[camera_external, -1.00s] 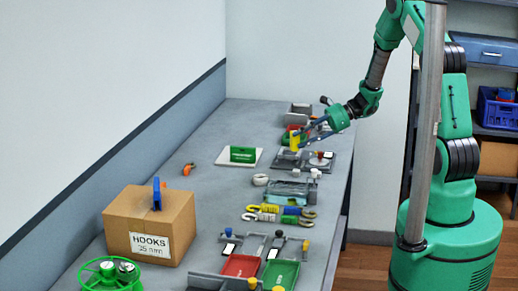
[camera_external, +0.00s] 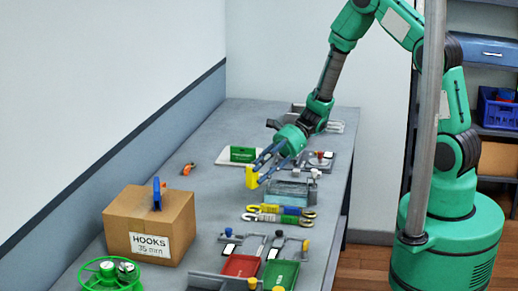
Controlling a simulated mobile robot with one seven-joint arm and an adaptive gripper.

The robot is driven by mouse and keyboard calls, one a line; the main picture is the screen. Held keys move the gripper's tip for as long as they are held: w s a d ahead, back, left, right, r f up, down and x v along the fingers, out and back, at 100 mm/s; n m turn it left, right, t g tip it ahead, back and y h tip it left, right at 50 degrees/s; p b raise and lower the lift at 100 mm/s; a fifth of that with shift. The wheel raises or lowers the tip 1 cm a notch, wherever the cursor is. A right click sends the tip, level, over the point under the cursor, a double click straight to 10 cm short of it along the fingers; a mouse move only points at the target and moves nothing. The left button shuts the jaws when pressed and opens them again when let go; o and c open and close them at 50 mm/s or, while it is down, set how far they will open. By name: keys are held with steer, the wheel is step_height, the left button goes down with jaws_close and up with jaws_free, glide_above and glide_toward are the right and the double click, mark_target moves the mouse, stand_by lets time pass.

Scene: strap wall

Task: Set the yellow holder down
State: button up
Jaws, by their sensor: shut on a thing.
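The yellow holder (camera_external: 252,177) is a small yellow block-like piece at the tips of my gripper (camera_external: 258,172). My gripper is shut on it, with its blue-grey fingers pointing down and left. The holder is over the middle of the grey bench (camera_external: 208,192), left of a clear tray (camera_external: 292,189). I cannot tell whether its underside touches the bench. The fingers hide part of the holder.
A white board with a green block (camera_external: 243,154) lies just behind. Yellow and blue hooks (camera_external: 268,209) lie in front. A cardboard box (camera_external: 150,222) stands at the front left. Bare bench lies left of the holder.

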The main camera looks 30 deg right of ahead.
steer(key=s+a+n+g+h, duration=0.1)
steer(key=s+a+n+g, duration=0.1)
steer(key=s+a, duration=0.55)
steer(key=shift+s+d+f+p, duration=0.1)
steer(key=shift+s+f, duration=0.1)
steer(key=shift+f, duration=0.6)
steer(key=shift+s+d+f+p, duration=0.1)
steer(key=shift+s+d+f, duration=0.1)
steer(key=shift+f, duration=0.65)
steer(key=shift+s+d+f+p, duration=0.1)
steer(key=shift+s+f, duration=0.1)
steer(key=shift+f, duration=0.6)
steer(key=w+a, duration=0.3)
steer(key=w, duration=0.1)
steer(key=w+a+f+b, duration=0.1)
steer(key=w+a, duration=0.2)
steer(key=a, duration=0.1)
steer(key=w+a, duration=0.4)
steer(key=shift+w+f+b, duration=0.25)
steer(key=shift+w+b, duration=0.1)
steer(key=shift+f, duration=0.1)
steer(key=shift+f+b, duration=0.4)
steer(key=shift+f, duration=1.25)
steer(key=shift+f, duration=0.2)
